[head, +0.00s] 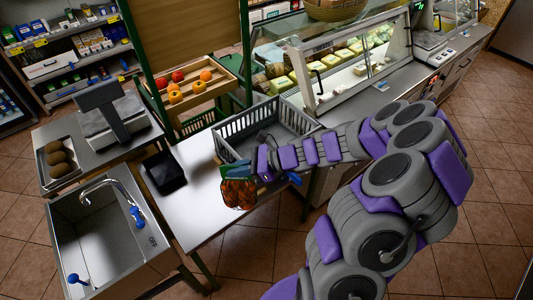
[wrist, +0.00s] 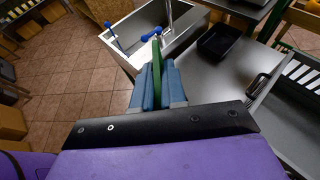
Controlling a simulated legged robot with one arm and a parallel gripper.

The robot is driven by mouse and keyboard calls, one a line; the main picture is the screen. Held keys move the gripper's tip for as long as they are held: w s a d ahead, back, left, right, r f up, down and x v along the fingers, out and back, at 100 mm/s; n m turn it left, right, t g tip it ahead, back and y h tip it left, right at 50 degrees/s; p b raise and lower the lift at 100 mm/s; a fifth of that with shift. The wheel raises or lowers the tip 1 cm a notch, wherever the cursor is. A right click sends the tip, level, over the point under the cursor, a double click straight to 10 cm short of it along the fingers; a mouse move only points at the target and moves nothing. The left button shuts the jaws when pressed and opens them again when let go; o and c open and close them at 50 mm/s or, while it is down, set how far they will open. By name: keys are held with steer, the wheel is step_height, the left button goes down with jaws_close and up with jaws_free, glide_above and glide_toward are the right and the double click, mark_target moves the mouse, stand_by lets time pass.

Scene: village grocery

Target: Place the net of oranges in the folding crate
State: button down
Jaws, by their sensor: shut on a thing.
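The net of oranges (head: 238,193) hangs from my gripper (head: 240,168) in the head view, in front of the folding crate and over the front edge of the steel table. My gripper is shut on its green top strip, which shows between the blue finger pads in the wrist view (wrist: 157,75). The oranges themselves are hidden in the wrist view. The grey folding crate (head: 232,146) stands unfolded on the table behind the gripper. My arm covers part of its right front side.
A black tray (head: 164,173) lies on the steel table (head: 200,205) left of the crate. A sink with a tap (head: 105,235) is at the left. A scale (head: 112,118), a wooden fruit stand (head: 190,88) and a glass display counter (head: 350,65) stand behind.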

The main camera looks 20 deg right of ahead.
steer(key=w+d+r+m+t+h, duration=0.2)
steer(key=w+r+m+t+h, duration=0.5)
steer(key=w+r, duration=0.6)
step_height(320, 180, up, 3)
steer(key=m+h, duration=0.1)
steer(key=m, duration=0.1)
steer(key=shift+w+m, duration=0.4)
steer(key=shift+f, duration=0.2)
